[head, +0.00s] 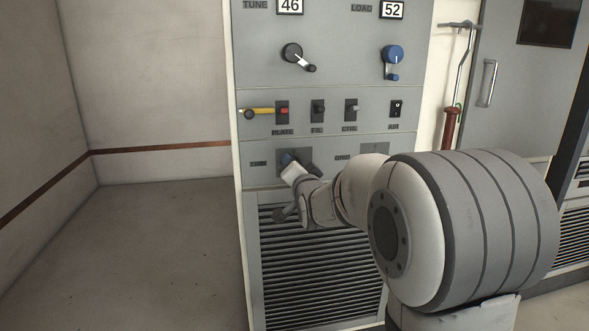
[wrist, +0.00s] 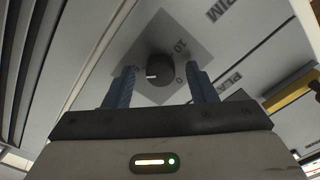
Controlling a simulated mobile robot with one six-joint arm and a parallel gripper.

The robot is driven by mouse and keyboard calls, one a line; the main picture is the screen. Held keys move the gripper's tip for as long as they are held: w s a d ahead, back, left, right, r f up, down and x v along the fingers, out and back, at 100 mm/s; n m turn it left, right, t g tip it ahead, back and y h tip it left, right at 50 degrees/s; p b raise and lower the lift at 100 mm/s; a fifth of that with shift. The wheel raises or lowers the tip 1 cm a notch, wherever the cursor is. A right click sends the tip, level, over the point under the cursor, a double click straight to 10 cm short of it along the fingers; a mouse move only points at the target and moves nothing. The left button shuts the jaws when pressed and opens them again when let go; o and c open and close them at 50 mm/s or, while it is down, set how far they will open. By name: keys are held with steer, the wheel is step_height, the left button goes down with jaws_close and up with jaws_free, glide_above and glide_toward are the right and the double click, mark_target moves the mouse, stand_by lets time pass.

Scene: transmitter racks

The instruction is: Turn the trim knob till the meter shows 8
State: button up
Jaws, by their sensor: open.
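The trim knob (wrist: 160,67) is dark and round with a short white pointer mark. It sits on a grey scale plate (wrist: 148,34) that shows 10 and 0. My gripper (wrist: 161,72) is open, its two blue fingers on either side of the knob in the wrist view, with a gap to each side. I cannot tell how deep the fingers reach around it. In the head view my gripper (head: 299,163) is at the panel beside the trim label (head: 258,163) and hides the knob. No meter reading from 0 to 10 is visible in either view.
Above are the TUNE counter (head: 290,6) at 46, the LOAD counter (head: 392,10) at 52, and two cranks. A switch row has a yellow-handled item (head: 258,112) at its left. A louvred grille (head: 320,270) lies below. The floor to the left is clear.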

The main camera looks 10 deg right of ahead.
steer(key=s+p, duration=0.1)
steer(key=s, duration=0.6)
steer(key=shift+s, duration=0.25)
steer(key=s+r+n+g+p, duration=0.4)
steer(key=s+r+g+p, duration=0.3)
steer(key=s+p, duration=0.8)
steer(key=s+r+n+g+p, duration=0.5)
steer(key=s+r+g+p, duration=0.3)
steer(key=s+r+p, duration=0.3)
steer(key=s+p, duration=0.4)
steer(key=p, duration=0.4)
steer(key=shift+a+r, duration=0.25)
steer(key=shift+a, duration=0.1)
steer(key=shift+c, duration=0.5)
